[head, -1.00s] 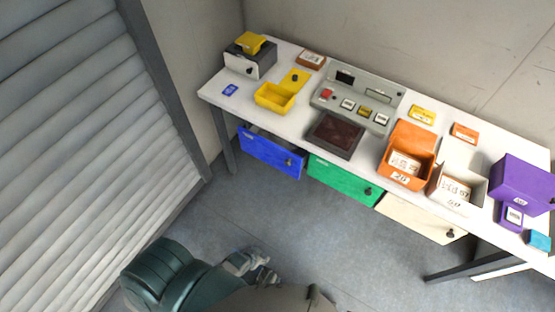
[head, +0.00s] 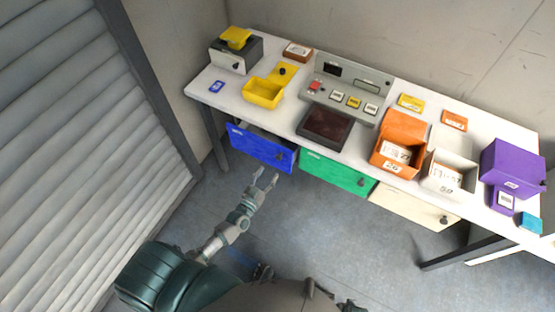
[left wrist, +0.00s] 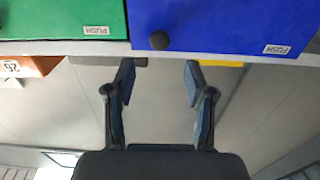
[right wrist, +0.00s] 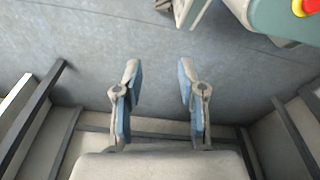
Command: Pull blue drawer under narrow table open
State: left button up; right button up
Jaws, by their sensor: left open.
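The blue drawer (head: 255,146) is at the left end of the row under the narrow white table (head: 215,101). It looks shut, its front in line with the green one beside it. Its dark round knob (left wrist: 159,40) shows in the left wrist view, where the picture is upside down. My left gripper (head: 266,180) is open and empty, just in front of and below the blue drawer, apart from it. In the left wrist view the knob lies beyond the gap between my left fingertips (left wrist: 159,75). My right gripper (right wrist: 158,72) is open and empty over the floor.
A green drawer (head: 330,172) and a cream drawer (head: 405,205) are right of the blue one. Yellow, orange, white and purple bins stand on the table. A shutter wall (head: 70,130) is at the left. The floor (head: 330,240) before the drawers is clear.

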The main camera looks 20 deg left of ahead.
aim_at(278, 159)
pick_arm(q)
jog(key=w, duration=0.4)
jog(key=w+b, duration=0.1)
jog(key=w, duration=0.2)
jog(key=shift+d+f, duration=0.1)
jog(key=shift+d, duration=0.2)
jog(key=shift+w, duration=0.75)
pick_arm(e)
jog(key=shift+w+a+r, duration=0.1)
jog(key=shift+w+r, duration=0.35)
jog(key=shift+r, duration=0.4)
jog(key=shift+w+a+r, duration=0.1)
jog(key=shift+w+r, duration=0.3)
jog(key=shift+r, duration=0.45)
pick_arm(q)
grip_shut()
